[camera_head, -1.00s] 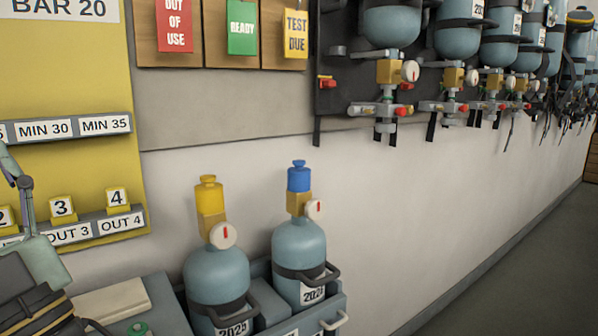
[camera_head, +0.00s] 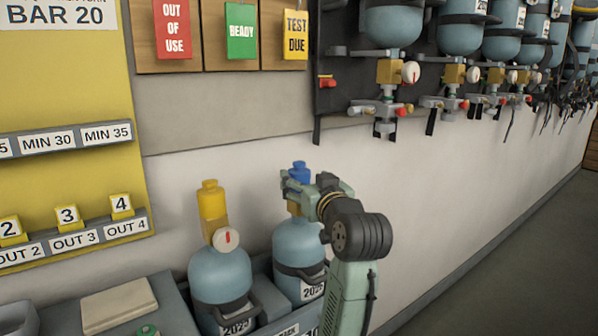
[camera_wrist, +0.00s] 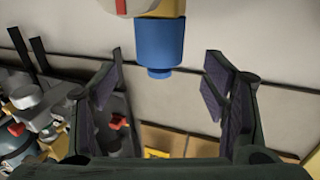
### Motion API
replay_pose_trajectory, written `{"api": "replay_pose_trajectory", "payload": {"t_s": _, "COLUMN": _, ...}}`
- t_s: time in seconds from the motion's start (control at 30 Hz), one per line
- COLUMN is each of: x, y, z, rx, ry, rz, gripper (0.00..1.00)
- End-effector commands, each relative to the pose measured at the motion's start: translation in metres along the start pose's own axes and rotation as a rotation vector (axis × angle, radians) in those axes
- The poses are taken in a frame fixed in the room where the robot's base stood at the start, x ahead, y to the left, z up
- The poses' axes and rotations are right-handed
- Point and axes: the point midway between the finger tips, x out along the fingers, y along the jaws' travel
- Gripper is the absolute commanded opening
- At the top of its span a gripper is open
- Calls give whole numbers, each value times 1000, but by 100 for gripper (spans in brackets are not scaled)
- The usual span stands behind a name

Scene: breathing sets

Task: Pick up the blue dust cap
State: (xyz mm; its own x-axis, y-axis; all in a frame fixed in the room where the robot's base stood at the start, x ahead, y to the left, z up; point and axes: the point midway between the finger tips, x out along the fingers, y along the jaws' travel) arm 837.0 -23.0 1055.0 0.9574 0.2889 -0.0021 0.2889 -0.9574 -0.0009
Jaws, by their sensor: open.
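The blue dust cap (camera_head: 299,170) sits on top of the brass valve of the right-hand cylinder (camera_head: 297,246), partly hidden behind my gripper (camera_head: 293,184) in the head view. In the wrist view, the blue cap (camera_wrist: 160,43) hangs upside down between the lines of my two open fingers (camera_wrist: 162,68), with a gap on each side. The fingers are empty and touch nothing that I can see. I cannot tell how deep the cap lies between the fingertips.
A cylinder (camera_head: 218,277) with a yellow cap (camera_head: 211,186) stands close on the left. Its gauge (camera_head: 226,240) faces out. A yellow board (camera_head: 70,180) with numbered tags is at left. Hanging breathing sets (camera_head: 393,25) line the wall above right.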

Motion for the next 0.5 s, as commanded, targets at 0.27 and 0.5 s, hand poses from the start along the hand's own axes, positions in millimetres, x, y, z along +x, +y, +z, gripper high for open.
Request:
{"api": "replay_pose_trajectory", "payload": {"t_s": 0.27, "x": 30, "y": 0, "z": -2, "rx": 1, "ry": -3, "rz": -1, "gripper": 68}}
{"api": "replay_pose_trajectory", "payload": {"t_s": 0.5, "x": 56, "y": 0, "z": 0, "rx": -1, "ry": 1, "rz": 0, "gripper": 68}}
